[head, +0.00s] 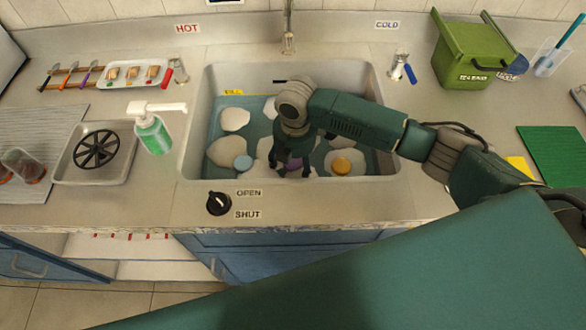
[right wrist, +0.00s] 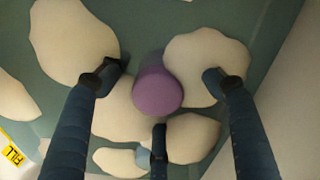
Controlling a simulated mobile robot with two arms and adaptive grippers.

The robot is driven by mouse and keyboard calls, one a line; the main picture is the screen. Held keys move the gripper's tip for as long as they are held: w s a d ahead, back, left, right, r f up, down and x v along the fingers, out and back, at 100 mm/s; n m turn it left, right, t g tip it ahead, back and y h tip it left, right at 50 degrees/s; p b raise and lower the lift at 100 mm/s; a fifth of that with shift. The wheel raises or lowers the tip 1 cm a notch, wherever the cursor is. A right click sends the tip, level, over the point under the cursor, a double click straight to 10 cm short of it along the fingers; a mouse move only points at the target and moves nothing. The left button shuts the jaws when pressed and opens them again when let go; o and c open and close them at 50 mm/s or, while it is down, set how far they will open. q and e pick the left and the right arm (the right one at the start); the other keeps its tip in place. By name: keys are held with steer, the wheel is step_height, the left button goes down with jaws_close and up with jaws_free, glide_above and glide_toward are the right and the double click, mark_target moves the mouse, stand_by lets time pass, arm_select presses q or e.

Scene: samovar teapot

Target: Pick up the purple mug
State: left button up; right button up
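The purple mug (right wrist: 158,94) is in the sink among pale foam patches. In the right wrist view it shows as a round purple shape between my right gripper's fingers (right wrist: 165,95). The fingers are spread around it with visible gaps, and I see no contact. In the head view the mug (head: 292,166) is mostly hidden behind my right gripper (head: 290,172), which reaches down into the sink. My left gripper is not in view.
The sink (head: 386,183) also holds a light blue round thing (head: 243,162) and an orange-yellow one (head: 342,165). A faucet (head: 288,35) stands behind. A green soap bottle (head: 153,135) and a tray (head: 72,172) are at left. A green bin (head: 473,55) is at back right.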

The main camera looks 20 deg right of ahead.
steer(key=c, duration=1.2)
